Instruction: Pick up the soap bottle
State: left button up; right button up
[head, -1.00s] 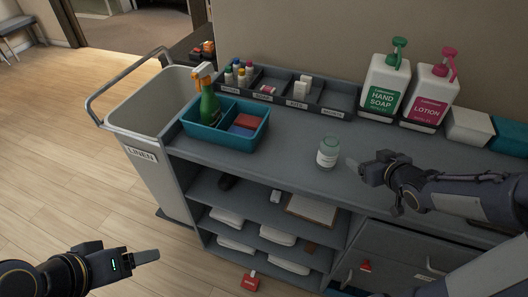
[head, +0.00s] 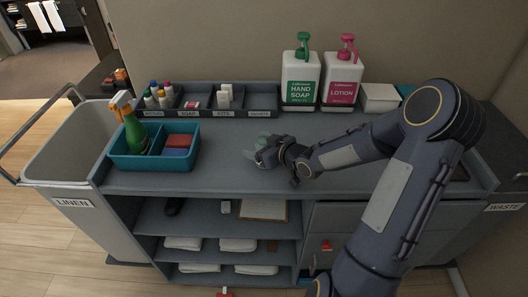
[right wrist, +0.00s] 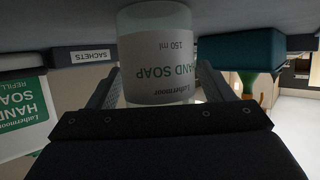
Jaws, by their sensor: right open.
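In the right wrist view, which looks upside down, the bottle (right wrist: 160,60) shows a white label reading "HAND SOAP" and "150 ml". My left gripper is out of view.
A large hand soap pump (head: 301,80) and a pink lotion pump (head: 341,80) stand at the back. A blue-green caddy (head: 155,160) with a spray bottle (head: 132,130) is at the left. A divided tray (head: 205,112) runs along the back. Cart top between caddy and bottle is clear.

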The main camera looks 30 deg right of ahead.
jog(key=c, duration=1)
jog(key=shift+c, duration=0.2)
